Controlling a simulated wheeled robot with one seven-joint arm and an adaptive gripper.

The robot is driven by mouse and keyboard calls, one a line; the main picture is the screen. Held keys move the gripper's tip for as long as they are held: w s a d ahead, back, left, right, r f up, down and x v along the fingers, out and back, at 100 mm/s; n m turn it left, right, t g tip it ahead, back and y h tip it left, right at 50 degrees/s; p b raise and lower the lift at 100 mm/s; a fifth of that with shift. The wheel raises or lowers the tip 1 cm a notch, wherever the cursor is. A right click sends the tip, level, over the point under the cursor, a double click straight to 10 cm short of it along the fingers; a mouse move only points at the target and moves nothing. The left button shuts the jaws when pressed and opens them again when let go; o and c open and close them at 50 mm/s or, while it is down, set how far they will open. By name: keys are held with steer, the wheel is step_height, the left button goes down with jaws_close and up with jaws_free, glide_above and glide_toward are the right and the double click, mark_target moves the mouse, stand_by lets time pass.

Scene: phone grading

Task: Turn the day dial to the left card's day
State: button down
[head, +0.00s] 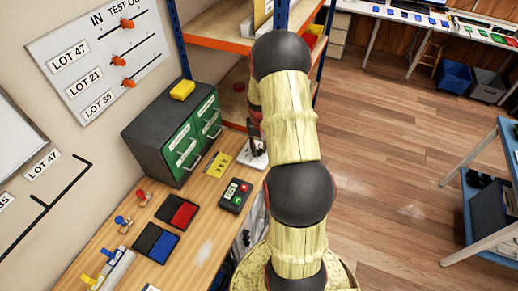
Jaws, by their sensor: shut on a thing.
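My gripper (256,146) is small and dark in the head view, at the far right end of the wooden bench. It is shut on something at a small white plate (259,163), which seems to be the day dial. My arm and fingers cover most of it, so its face and setting cannot be read. A yellow card (218,164) with dark marks lies to the left of the gripper, in front of the green drawers. Its writing is too small to read. I cannot make out a second card beside it.
A dark cabinet with green drawers (183,146) stands close left of my gripper, a yellow block (182,89) on top. A keypad (235,195), red and blue ink pads (177,212) and stamps share the bench (205,250). Orange-edged shelves (213,44) rise behind.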

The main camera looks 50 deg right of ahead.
mark_target(259, 150)
stand_by(0.3)
steer(key=c, duration=1.5)
jaws_free()
step_height(259, 150, up, 12)
